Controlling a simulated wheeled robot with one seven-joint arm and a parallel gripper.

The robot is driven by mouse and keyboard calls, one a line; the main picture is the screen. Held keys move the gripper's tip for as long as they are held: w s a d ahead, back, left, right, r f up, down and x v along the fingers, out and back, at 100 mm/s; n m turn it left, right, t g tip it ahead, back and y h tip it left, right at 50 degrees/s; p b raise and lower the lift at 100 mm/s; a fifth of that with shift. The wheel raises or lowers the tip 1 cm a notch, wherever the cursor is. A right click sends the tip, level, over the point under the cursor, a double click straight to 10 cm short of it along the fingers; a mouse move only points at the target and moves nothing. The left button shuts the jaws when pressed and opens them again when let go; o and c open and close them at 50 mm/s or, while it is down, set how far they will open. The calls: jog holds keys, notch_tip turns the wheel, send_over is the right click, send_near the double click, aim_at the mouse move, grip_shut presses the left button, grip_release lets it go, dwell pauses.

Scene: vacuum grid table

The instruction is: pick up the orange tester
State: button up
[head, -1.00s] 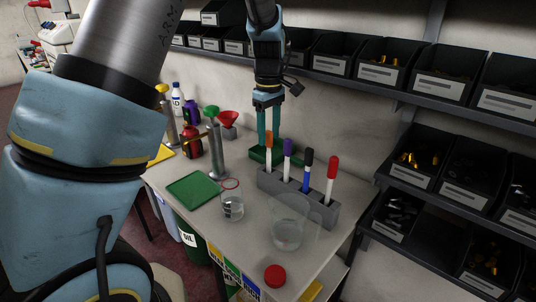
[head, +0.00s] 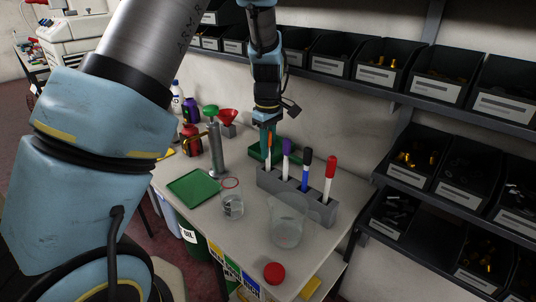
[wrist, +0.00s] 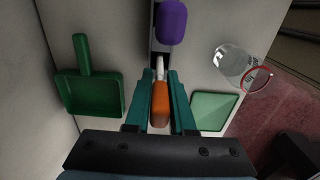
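The orange tester (head: 268,158) stands upright in the leftmost slot of the grey holder (head: 325,214) in the head view. My gripper (head: 268,142) points down over it, with its green fingers at the level of the orange cap. In the wrist view the orange cap (wrist: 160,103) lies between the two fingers of my gripper (wrist: 159,76). The fingers are open on both sides of the cap, with narrow gaps. The tester's lower end is hidden in the holder.
Purple (head: 287,150), blue (head: 306,168) and red (head: 329,178) markers stand in the same holder. A green dustpan-like tray (wrist: 92,92) lies behind it. Glass beakers (head: 288,226) stand in front. Shelf bins (head: 325,62) hang above and to the right.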

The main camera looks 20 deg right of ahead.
grip_shut()
jog(key=shift+r, duration=0.15)
